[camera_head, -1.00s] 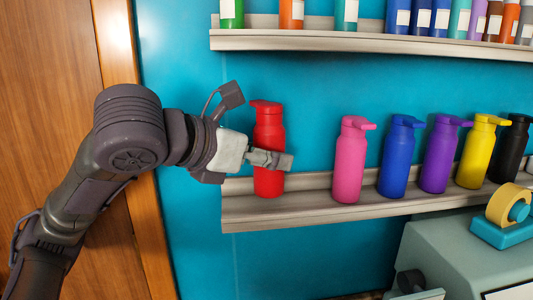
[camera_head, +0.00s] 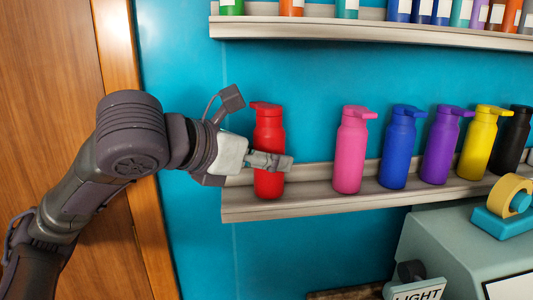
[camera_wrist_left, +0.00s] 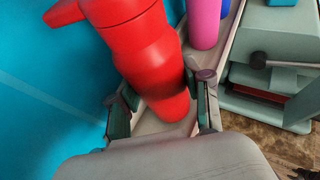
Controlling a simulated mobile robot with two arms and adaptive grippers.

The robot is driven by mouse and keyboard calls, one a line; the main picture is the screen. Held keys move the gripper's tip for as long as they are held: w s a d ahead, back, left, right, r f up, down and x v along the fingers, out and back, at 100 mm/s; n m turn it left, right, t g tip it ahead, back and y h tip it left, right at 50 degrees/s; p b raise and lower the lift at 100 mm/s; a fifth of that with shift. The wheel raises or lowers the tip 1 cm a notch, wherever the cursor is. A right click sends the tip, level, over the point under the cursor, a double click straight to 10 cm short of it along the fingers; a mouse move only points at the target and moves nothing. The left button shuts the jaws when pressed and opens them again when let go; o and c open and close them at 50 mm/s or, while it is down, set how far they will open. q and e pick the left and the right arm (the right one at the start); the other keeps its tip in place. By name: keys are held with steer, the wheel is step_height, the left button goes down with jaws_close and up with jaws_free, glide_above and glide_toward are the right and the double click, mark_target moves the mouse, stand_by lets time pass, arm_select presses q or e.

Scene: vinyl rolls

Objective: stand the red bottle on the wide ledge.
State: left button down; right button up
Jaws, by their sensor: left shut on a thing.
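The red bottle (camera_head: 267,128) is upright at the left end of the lower pale ledge (camera_head: 312,192), left of the pink bottle. My left gripper (camera_head: 272,161) is shut around the red bottle's lower body, reaching in from the left. In the left wrist view the red bottle (camera_wrist_left: 150,55) sits between the two fingers, its base over the ledge (camera_wrist_left: 152,125). Its base is near the ledge's front edge; I cannot tell whether it touches the ledge or hovers slightly. My right gripper is not in view.
Pink (camera_head: 350,150), blue (camera_head: 398,150), purple, yellow and black bottles stand along the lower ledge. An upper ledge (camera_head: 370,31) holds several coloured bottles. A grey-green box (camera_head: 440,240) with a tape dispenser (camera_head: 505,205) is at lower right. A wooden panel (camera_head: 50,90) is left.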

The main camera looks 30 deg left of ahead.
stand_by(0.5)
arm_select(q)
steer(key=shift+f+p, duration=0.15)
steer(key=shift+p, duration=0.15)
steer(key=shift+c, duration=2.1)
jaws_free()
steer(key=o, duration=0.4)
steer(key=shift+f, duration=0.1)
steer(key=shift+s, duration=0.15)
